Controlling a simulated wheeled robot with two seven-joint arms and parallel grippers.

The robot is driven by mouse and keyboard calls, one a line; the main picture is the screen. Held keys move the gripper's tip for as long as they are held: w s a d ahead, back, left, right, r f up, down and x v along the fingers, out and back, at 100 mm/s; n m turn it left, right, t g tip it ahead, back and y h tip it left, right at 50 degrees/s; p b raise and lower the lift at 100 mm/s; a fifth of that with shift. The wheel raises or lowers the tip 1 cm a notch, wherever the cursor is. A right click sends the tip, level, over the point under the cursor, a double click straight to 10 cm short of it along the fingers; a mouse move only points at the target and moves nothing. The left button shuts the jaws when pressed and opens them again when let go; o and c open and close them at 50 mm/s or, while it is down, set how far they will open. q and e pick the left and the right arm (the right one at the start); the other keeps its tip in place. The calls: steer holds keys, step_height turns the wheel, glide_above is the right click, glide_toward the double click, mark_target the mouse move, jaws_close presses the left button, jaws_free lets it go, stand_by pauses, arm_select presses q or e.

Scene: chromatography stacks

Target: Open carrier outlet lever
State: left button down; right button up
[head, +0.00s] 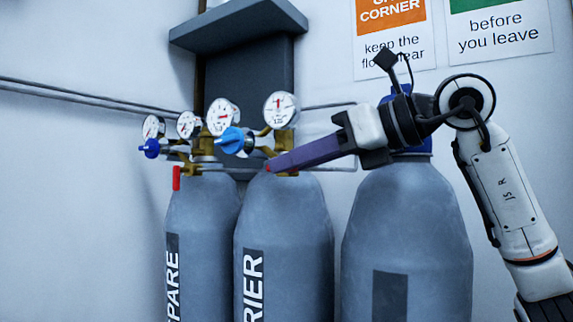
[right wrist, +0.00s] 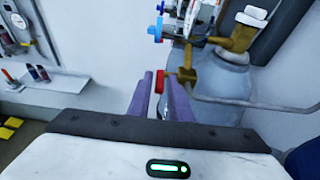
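The carrier cylinder (head: 285,235) is the grey middle one, marked "RIER", with brass fittings and a gauge on top. Its red outlet lever (right wrist: 160,80) shows between my right gripper's purple fingers (right wrist: 161,92) in the right wrist view, by a brass fitting (right wrist: 187,76). In the head view my right gripper (head: 275,166) reaches in from the right to the carrier's neck. Only a small red tip (head: 268,168) shows at its finger ends; the fingers hide the rest of the lever. I cannot tell whether they press on it. My left gripper is out of view.
The spare cylinder (head: 200,240) stands at left, with its own red lever (head: 176,178) hanging down. A third cylinder (head: 408,230) stands right, under my right arm. Gauges (head: 280,110), blue knobs (head: 232,140) and thin pipes crowd above the fingers. A shelf (right wrist: 55,82) shows at left.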

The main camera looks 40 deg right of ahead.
steer(key=v, duration=0.8)
steer(key=shift+s+d+p, duration=0.15)
steer(key=shift+s+p, duration=0.1)
steer(key=shift+p, duration=0.05)
steer(key=shift+r, duration=0.1)
